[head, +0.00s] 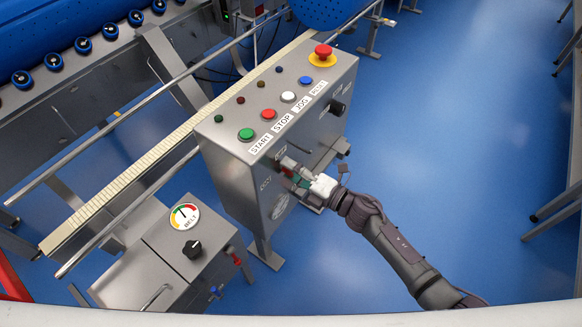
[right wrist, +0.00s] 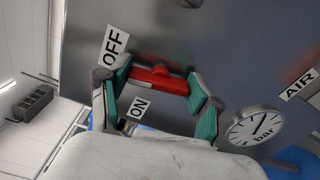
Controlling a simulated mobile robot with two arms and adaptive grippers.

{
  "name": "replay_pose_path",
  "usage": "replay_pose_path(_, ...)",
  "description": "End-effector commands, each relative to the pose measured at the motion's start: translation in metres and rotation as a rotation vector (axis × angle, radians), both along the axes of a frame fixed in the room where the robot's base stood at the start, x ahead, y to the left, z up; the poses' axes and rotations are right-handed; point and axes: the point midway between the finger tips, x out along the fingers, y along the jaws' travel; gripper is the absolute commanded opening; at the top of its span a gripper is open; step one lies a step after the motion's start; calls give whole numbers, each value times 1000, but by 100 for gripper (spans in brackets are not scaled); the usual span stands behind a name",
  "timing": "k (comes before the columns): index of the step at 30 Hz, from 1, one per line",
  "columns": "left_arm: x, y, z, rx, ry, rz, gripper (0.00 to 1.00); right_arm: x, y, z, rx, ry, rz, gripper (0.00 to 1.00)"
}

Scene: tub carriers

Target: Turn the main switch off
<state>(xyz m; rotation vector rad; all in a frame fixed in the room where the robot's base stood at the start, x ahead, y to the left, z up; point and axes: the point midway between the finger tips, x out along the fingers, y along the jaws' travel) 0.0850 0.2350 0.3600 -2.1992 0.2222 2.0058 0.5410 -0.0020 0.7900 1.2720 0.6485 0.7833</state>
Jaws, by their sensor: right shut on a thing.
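The main switch's red handle (right wrist: 160,80) is on the grey side face of the control box (head: 235,180). In the right wrist view an OFF label (right wrist: 112,46) is at its upper left and an ON label (right wrist: 139,107) at its lower left. My right gripper (head: 295,176) is at that face, and in the right wrist view its green-padded fingers (right wrist: 160,92) are shut on the red handle, one at each end. In the head view the gripper mostly hides the switch. Which label the handle points to I cannot tell. My left gripper is not in view.
The box top has START (head: 246,134), STOP (head: 269,114) and other buttons, with a red emergency button (head: 323,51). A pressure gauge (right wrist: 256,127) and an AIR label (right wrist: 299,84) are right of the switch. A belt box (head: 165,255) stands lower left; blue floor is free at right.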

Motion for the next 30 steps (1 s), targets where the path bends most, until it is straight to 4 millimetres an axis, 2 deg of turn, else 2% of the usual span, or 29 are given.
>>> replay_pose_path(12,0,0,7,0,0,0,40,0,-1,-1,105,148,-1,29)
replay_pose_path(28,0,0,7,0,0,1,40,0,-1,-2,120,169,-1,29)
replay_pose_path(29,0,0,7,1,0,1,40,0,-1,-2,120,169,-1,66)
replay_pose_path(30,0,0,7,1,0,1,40,0,-1,-2,120,169,-1,72)
